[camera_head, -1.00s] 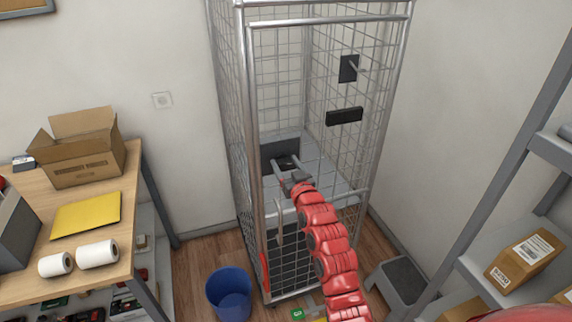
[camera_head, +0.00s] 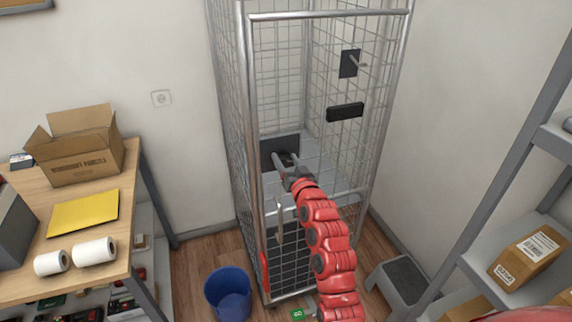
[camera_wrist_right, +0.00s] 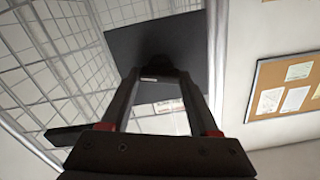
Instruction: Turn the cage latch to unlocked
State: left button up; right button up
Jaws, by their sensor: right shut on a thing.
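The tall wire-mesh cage (camera_head: 250,150) stands against the back wall. A dark latch plate (camera_head: 270,149) sits on it about halfway up. It fills the upper middle of the right wrist view (camera_wrist_right: 180,45), tilted in the picture. My right gripper (camera_head: 287,161) reaches the plate from the front. In the right wrist view its fingers (camera_wrist_right: 160,72) close in on a dark handle in front of the plate. The handle is mostly hidden between the fingertips, so its exact angle is hard to tell. My left gripper is out of view.
A second dark plate (camera_head: 349,63) with a lever and a black bar (camera_head: 345,112) are on the cage's right side. A blue bin (camera_head: 228,294) and a grey step stool (camera_head: 398,283) stand beside the cage. A worktable (camera_head: 105,262) is left, shelving right.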

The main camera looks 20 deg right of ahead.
jog(key=m+b, duration=0.1)
jog(key=m, duration=0.2)
jog(key=shift+d, duration=0.1)
jog(key=m, duration=0.3)
jog(key=shift+m, duration=0.3)
jog(key=m, duration=0.3)
jog(key=shift+f+m, duration=0.1)
jog(key=shift+m, duration=0.2)
jog(key=shift+m+p, duration=0.5)
jog(key=shift+m, duration=1.7)
jog(key=shift+f, duration=0.1)
jog(key=o, duration=1.4)
jog(key=shift+s, duration=0.1)
